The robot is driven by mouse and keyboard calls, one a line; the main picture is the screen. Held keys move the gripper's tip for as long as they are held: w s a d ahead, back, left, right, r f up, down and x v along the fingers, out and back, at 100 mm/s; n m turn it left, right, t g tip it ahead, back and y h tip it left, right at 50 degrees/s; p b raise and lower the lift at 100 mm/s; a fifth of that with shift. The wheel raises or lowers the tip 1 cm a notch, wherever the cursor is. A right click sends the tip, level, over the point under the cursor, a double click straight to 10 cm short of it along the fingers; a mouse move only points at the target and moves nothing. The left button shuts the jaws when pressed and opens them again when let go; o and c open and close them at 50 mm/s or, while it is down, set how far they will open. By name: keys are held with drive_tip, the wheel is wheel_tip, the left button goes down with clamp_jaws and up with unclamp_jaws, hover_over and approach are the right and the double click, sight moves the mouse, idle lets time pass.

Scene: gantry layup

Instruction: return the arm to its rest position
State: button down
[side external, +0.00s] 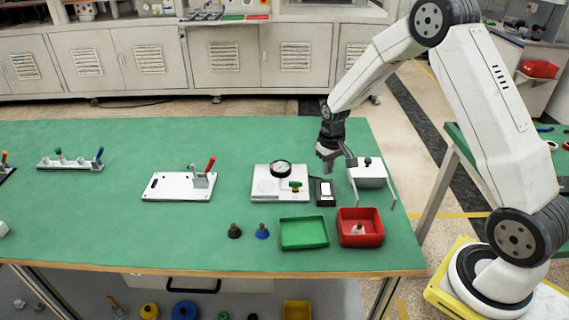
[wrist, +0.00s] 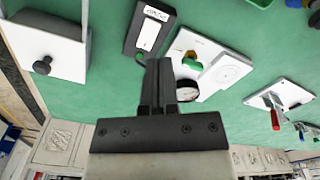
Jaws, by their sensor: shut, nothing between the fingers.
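My arm reaches in from the right in the side external view, bent at the elbow. My gripper (side external: 328,158) hangs over the right part of the green table (side external: 110,230), above the back edge of the items there. In the wrist view my gripper (wrist: 157,82) has its two fingers together, with nothing between them. From the side it appears close to the white stand (side external: 367,175) and the black device (side external: 325,192), apparently above them. The exact height is hard to tell.
A white board with a dial gauge (side external: 281,169), a green tray (side external: 304,233) and a red bin (side external: 360,227) stand around the gripper. A white plate with a red-handled clamp (side external: 178,186) lies further left. Bare table lies between these groups.

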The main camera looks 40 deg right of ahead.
drive_tip(key=s+a+r+n+t, duration=0.1)
drive_tip(key=s+a+r, duration=0.3)
drive_tip(key=s+a, duration=0.2)
drive_tip(key=s+a+r+n+t, duration=0.1)
drive_tip(key=s+a+r, duration=0.3)
drive_tip(key=s+a, duration=0.3)
drive_tip(key=s, duration=0.3)
drive_tip(key=shift+s+r+n, duration=0.2)
drive_tip(key=shift+r+n, duration=0.05)
drive_tip(key=shift+n, duration=0.15)
